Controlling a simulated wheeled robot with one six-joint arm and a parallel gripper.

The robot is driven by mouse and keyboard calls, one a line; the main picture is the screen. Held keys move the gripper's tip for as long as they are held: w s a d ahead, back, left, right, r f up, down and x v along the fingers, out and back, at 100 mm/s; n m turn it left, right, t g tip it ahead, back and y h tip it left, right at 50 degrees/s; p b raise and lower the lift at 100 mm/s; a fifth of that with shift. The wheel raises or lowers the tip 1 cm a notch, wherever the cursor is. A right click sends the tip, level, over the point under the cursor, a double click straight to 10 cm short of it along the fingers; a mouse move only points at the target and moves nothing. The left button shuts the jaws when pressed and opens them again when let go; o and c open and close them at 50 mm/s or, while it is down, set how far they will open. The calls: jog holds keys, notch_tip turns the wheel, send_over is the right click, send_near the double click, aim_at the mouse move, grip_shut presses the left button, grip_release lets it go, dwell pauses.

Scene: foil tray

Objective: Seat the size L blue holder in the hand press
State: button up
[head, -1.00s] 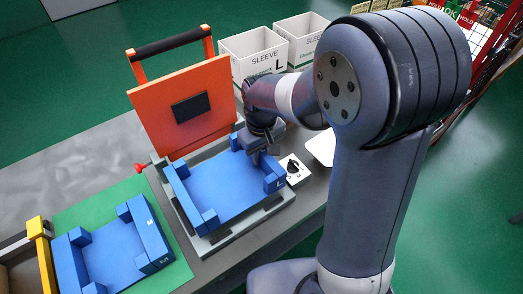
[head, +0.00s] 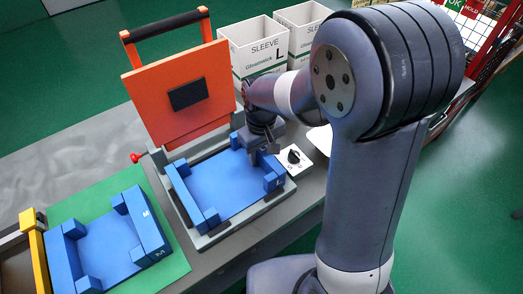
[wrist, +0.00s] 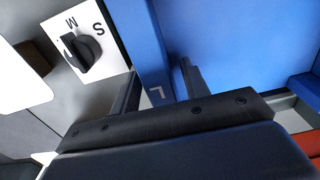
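The size L blue holder (head: 232,187) lies in the bed of the hand press (head: 248,219), inside its grey frame. It looks about level; whether it rests fully on the bed is hard to tell. The orange press plate (head: 155,115) stands raised behind it. My gripper (head: 262,150) is at the holder's right wall. My arm hides part of the right side in the head view.
A second blue holder (head: 150,222), marked M, lies on a green mat (head: 178,262) at left. A dial (head: 293,157) with S and M marks sits right of the press; it also shows in the wrist view (wrist: 82,48). White sleeve boxes (head: 262,65) stand behind.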

jog(key=shift+o, duration=0.3)
notch_tip(320, 180, up, 11)
jog(key=shift+f, duration=0.1)
dwell(0.4)
notch_tip(320, 180, down, 11)
jog(key=shift+r, duration=0.1)
notch_tip(320, 180, up, 3)
jog(key=p, duration=0.2)
jog(key=shift+r+p, duration=0.2)
jog(key=shift+p, duration=0.2)
jog(key=shift+r+p, duration=0.5)
jog(key=shift+r, duration=0.2)
